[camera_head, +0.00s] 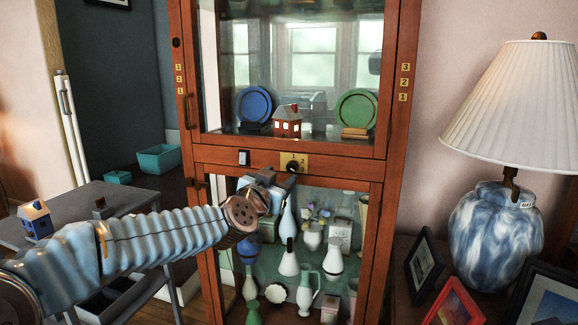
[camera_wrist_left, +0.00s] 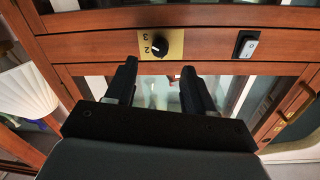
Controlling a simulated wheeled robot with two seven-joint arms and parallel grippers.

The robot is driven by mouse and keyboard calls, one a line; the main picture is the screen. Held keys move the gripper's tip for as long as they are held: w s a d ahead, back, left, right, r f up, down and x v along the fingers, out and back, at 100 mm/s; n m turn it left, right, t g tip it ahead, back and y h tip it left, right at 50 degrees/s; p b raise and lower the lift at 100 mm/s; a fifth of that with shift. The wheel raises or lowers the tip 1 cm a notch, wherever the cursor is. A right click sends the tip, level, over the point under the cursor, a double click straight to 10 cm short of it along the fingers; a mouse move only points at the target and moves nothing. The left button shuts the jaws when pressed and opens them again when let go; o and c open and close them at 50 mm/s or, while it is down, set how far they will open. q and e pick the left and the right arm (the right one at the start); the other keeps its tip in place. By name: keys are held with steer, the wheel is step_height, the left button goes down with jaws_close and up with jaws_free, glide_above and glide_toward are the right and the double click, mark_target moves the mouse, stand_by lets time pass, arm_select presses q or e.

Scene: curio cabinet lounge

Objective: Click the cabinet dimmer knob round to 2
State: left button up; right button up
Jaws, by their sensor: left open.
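The dimmer knob (camera_head: 291,168) is small, black and round. It sits on a brass plate (camera_head: 303,160) on the cabinet's middle rail, and a 2 shows on the plate in the head view. In the left wrist view the knob (camera_wrist_left: 157,49) has a light mark on its face, with upside-down 2 and 3 on the plate (camera_wrist_left: 145,37) beside it; the exact setting is hard to tell. My left gripper (camera_head: 280,179) is just below the knob. In the left wrist view its two black fingers (camera_wrist_left: 160,67) are apart and empty, short of the knob. My right gripper is out of view.
A black rocker switch (camera_head: 243,158) is left of the knob on the same rail. Glass doors with plates, a small red house (camera_head: 287,122) and vases lie above and below. A lamp (camera_head: 495,230) and photo frames stand at right, a grey table (camera_head: 75,205) at left.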

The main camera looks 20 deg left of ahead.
mark_target(290, 168)
arm_select(q)
steer(key=w, duration=0.4)
steer(key=w+p, duration=0.1)
steer(key=w, duration=0.1)
steer(key=shift+w+d, duration=0.1)
steer(key=shift+d, duration=0.15)
jaws_close()
